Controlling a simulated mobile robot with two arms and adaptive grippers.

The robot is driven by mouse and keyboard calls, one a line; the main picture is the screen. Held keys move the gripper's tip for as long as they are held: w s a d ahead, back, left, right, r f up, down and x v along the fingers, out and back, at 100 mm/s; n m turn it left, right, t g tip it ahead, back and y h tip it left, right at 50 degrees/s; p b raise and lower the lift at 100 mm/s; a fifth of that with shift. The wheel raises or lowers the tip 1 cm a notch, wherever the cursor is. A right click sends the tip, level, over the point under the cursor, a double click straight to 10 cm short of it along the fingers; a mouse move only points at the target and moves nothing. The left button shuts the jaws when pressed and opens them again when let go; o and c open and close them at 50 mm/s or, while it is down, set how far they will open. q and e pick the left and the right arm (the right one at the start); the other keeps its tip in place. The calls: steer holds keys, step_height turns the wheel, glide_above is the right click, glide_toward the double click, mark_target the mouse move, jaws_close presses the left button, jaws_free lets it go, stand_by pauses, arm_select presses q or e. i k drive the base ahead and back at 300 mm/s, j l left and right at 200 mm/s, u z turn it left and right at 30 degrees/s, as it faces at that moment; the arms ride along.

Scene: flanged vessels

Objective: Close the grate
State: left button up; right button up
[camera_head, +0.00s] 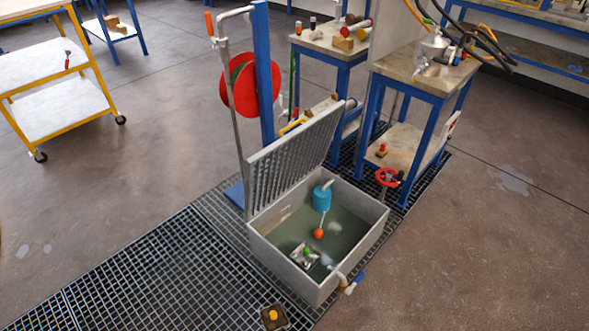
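The grate (297,148) is a grey metal grid lid on a grey open-topped box (268,246). It stands raised and tilted at the box's back-left edge, so the box is open. Inside the box are a blue cylinder (322,198), an orange ball (318,233) below it, and a small metal part with a green spot (305,252) on the floor of the box. Neither of my grippers is in view.
Floor grating (140,275) runs under and around the box. A blue post (264,80) with a red disc (240,85) stands behind the grate. Blue-legged tables (425,75) stand behind right, a yellow cart (52,65) far left. The floor at front right is clear.

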mark_target(289, 159)
steer(key=j+z, duration=0.2)
steer(key=j, duration=0.35)
steer(key=j+z, duration=0.25)
steer(key=j, duration=0.3)
steer(key=k+j+z, duration=0.2)
steer(key=j, duration=0.35)
steer(key=i+j+z, duration=0.1)
steer(key=j, duration=0.25)
steer(key=i+j+z, duration=0.1)
steer(key=i+j, duration=0.15)
steer(key=i+j+z, duration=0.1)
steer(key=j, duration=0.4)
steer(key=i+j+z, duration=0.1)
steer(key=j, duration=0.25)
steer(key=i+j+z, duration=0.1)
steer(key=j, duration=0.3)
steer(key=i+j+z, duration=0.1)
steer(key=j, duration=0.3)
steer(key=k+j, duration=0.1)
steer(key=k, duration=0.4)
